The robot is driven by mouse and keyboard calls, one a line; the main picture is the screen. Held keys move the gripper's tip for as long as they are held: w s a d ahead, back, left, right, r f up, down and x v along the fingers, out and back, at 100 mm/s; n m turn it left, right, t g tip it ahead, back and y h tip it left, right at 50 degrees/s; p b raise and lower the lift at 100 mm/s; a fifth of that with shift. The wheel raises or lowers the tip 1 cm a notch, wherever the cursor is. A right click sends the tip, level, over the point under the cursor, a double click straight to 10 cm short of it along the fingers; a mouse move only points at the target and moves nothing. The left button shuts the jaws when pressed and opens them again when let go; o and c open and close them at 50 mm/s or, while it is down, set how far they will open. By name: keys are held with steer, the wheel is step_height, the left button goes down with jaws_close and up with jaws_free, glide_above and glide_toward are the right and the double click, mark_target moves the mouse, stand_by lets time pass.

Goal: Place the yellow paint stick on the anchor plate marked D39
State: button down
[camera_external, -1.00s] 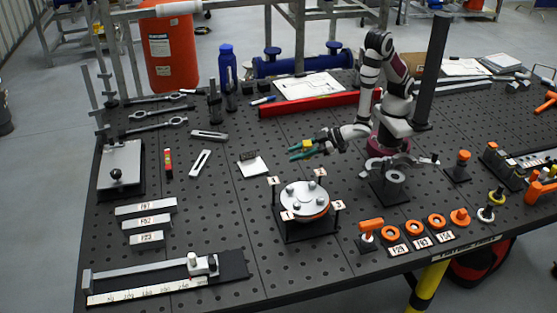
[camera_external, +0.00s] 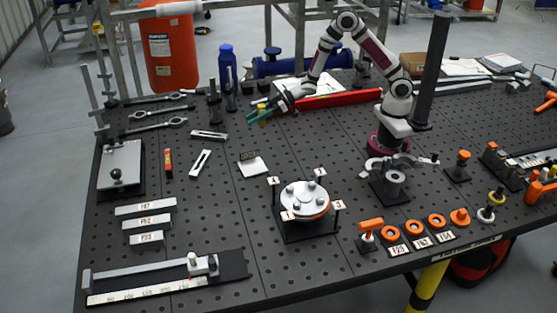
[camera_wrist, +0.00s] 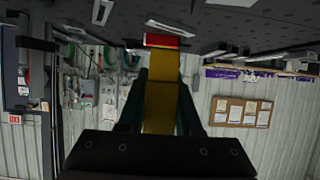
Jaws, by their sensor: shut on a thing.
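My gripper (camera_external: 258,114), with teal fingers, is raised over the back middle of the table, near the left end of the red bar. In the wrist view its dark fingers (camera_wrist: 160,95) are closed around a flat yellow stick (camera_wrist: 160,105), which runs away from the camera. A red piece (camera_wrist: 166,41) shows at the stick's far end; I cannot tell if it is part of the stick. In the external view the stick is too small to make out clearly. I cannot read D39 on any plate. Several labelled grey blocks (camera_external: 148,222) stand at the left.
A square fixture (camera_external: 305,195) with upright corner posts stands at centre. A small white plate (camera_external: 253,167) lies behind it. The red bar (camera_external: 340,99), a blue bottle (camera_external: 226,64) and dark posts (camera_external: 214,104) are near my gripper. Orange rings (camera_external: 390,233) line the front right.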

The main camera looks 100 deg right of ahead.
glide_above(244, 167)
steer(key=f, duration=0.6)
steer(key=shift+s+d+f, duration=0.1)
steer(key=shift+d+f, duration=0.1)
steer(key=shift+f, duration=0.05)
step_height(244, 167, down, 4)
steer(key=shift+a+f, duration=0.1)
steer(key=shift+a, duration=0.05)
steer(key=shift+f, duration=0.1)
steer(key=c, duration=0.9)
jaws_free()
steer(key=shift+o, duration=0.2)
